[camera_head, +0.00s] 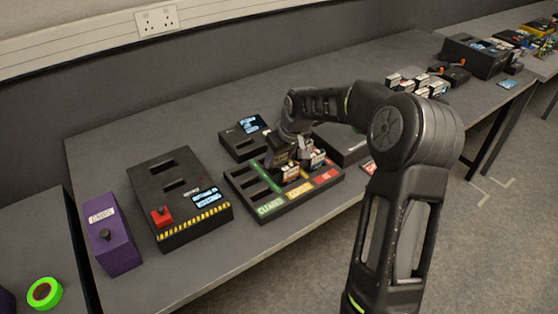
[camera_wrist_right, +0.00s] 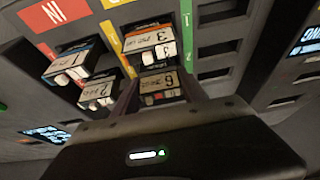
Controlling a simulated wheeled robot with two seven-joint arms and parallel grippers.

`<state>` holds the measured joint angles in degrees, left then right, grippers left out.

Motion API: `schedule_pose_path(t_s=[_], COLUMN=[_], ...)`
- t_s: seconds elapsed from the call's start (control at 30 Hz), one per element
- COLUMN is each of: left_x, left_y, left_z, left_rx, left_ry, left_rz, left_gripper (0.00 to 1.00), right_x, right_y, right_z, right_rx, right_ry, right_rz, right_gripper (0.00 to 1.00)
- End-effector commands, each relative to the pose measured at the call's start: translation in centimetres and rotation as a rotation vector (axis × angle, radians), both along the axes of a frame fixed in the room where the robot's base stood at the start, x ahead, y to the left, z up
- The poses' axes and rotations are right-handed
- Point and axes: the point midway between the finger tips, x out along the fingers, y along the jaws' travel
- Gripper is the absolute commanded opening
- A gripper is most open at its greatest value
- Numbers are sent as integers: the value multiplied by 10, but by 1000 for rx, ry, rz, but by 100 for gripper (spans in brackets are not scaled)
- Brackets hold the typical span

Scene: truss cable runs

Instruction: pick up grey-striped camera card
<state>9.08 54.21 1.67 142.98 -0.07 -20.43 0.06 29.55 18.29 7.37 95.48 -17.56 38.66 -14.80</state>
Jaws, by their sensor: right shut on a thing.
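My right gripper (camera_wrist_right: 158,98) reaches down over the black sorting tray (camera_head: 238,183) in the head view. In the right wrist view its two fingers stand on either side of a card marked 6 (camera_wrist_right: 160,82), and it is shut on that card. The card lies in shadow, so its stripe colour is hard to tell. Close by are an orange-striped card marked 3 (camera_wrist_right: 151,45), a blue-striped card marked 1 (camera_wrist_right: 70,61) and a card marked 2 (camera_wrist_right: 98,91). Whether the held card is clear of its slot cannot be told. My left gripper is not in view.
The tray has green, yellow and red label strips and empty slots on its left. Left of it are a black box with a red switch (camera_head: 180,205) and a purple box (camera_head: 109,237). A small device with a screen (camera_head: 240,141) stands behind. More cards (camera_head: 418,84) lie farther right.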

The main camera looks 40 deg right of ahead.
Motion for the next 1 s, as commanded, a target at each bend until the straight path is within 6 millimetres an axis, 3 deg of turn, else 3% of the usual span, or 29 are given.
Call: schedule_pose_path(t_s=[0.4, 0.5, 1.0], left_x=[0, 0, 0], left_y=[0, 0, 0], left_z=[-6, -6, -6], left_rx=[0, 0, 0], left_ry=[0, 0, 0], left_rz=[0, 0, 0], left_gripper=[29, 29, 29], right_x=[1, 1, 0], right_y=[0, 0, 0], right_z=[75, 86, 92], right_rx=[-1, 0, 0], right_ry=[-5, -4, -1], right_rz=[1, 0, 0], right_gripper=[9, 9, 9])
